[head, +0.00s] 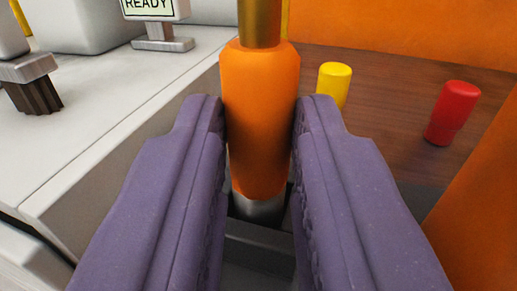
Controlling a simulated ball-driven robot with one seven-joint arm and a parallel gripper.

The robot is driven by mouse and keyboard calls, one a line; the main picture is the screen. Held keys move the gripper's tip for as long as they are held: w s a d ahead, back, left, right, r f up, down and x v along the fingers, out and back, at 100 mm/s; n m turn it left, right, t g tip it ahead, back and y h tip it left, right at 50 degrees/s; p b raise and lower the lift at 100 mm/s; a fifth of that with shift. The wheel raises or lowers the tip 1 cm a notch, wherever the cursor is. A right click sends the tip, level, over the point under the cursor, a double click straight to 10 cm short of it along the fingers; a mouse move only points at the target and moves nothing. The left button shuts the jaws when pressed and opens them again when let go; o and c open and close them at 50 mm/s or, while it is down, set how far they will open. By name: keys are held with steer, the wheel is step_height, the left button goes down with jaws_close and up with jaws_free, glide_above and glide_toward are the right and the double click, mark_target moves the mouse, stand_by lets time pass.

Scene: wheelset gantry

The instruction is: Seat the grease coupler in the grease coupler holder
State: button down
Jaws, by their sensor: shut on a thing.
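The grease coupler (260,110) is an orange, roughly cylindrical body with a brass-coloured upper part, and it stands upright in the middle of the head view. My gripper (261,125) has its two purple fingers shut on the orange body, one on each side. Below the body a silver metal end (260,207) shows, close to a dark grey recessed block (258,238) that may be the holder. The fingers hide the sides of this block. I cannot tell whether the silver end is inside it or just above it.
A yellow peg (334,85) and a red peg (453,113) stand on a brown wooden surface (385,135) to the right. An orange wall or panel (480,190) rises at the right edge. At the left are a pale worktop (110,110), a READY sign (153,8) and a brush (30,85).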

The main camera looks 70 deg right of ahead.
steer(key=shift+f, duration=0.2)
steer(key=c, duration=1.4)
jaws_free()
steer(key=o, duration=0.5)
steer(key=shift+o, duration=0.2)
steer(key=shift+a, duration=0.1)
steer(key=p+v, duration=0.1)
steer(key=v, duration=0.5)
steer(key=shift+a+p, duration=0.3)
steer(key=shift+p, duration=0.1)
steer(key=shift+s+a, duration=0.3)
steer(key=shift+a, duration=0.15)
